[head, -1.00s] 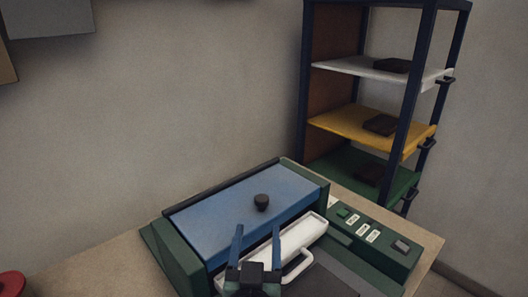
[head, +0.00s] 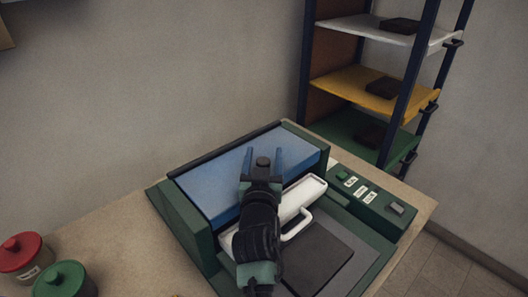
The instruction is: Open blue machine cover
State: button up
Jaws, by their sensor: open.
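The blue machine cover (head: 217,188) lies closed on top of the green machine (head: 184,222), sloping down toward the front. A small dark round knob (head: 263,162) stands up from the cover. My gripper (head: 264,158) is open over the cover, with its two blue fingers on either side of the knob. I cannot tell whether the fingers touch the knob. My wrist and forearm hide part of the machine's front.
A white tray with a handle (head: 313,187) sits in front of the cover, beside a dark flat plate (head: 318,258). A control panel (head: 371,203) is on the right. Red (head: 22,256) and green (head: 64,280) lidded jars stand at left. A shelf rack (head: 391,100) stands behind right.

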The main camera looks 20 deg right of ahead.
jog(key=shift+w+d, duration=0.2)
jog(key=shift+w, duration=0.15)
grip_shut()
dwell(1.3)
